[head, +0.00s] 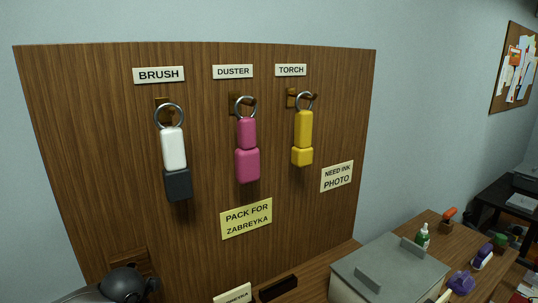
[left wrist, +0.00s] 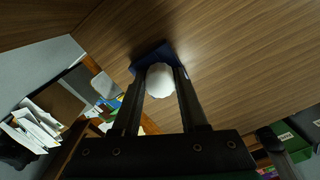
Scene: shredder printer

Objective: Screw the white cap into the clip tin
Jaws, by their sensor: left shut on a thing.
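In the left wrist view my left gripper (left wrist: 160,82) is shut on the white cap (left wrist: 160,79), a round white piece between the two dark fingertips. A dark blue, square-edged thing (left wrist: 151,57) shows just beyond the cap, partly hidden by it and the fingers. It may be the clip tin, but I cannot tell for sure, nor whether the cap touches it. I cannot make out the cap or the tin in the head view. My right gripper is in neither view.
A wooden board (head: 210,235) holds a white-and-black brush (head: 174,150), a pink duster (head: 247,160) and a yellow torch (head: 303,130) on hooks. A grey box (head: 395,265) stands at lower right, beside a wooden table (head: 432,226) with a green bottle (head: 422,236) and other small things.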

